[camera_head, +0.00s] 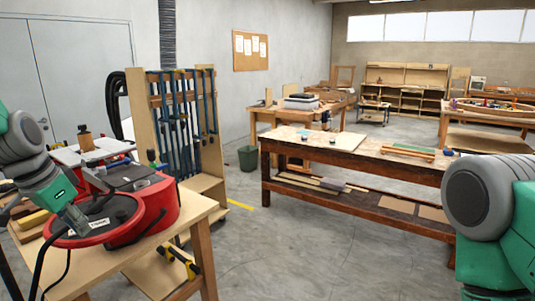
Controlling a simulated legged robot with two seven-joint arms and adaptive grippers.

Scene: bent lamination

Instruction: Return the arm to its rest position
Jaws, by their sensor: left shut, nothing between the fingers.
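My left arm comes in from the left edge, green and grey. The end of it with my left gripper (74,219) is over the red and black machine on the near workbench. The gripper looks shut and empty. Its fingertips are hard to make out against the machine, and I cannot tell whether they touch it. My right arm (487,205) shows as a grey joint and green links at the right edge; its gripper is out of view.
The red machine (165,208) and wood pieces sit on the near workbench (115,262). A clamp rack (180,125) stands behind it. A long wooden workbench (345,160) crosses the middle. A green bin (248,158) is on the floor. The central floor (320,250) is clear.

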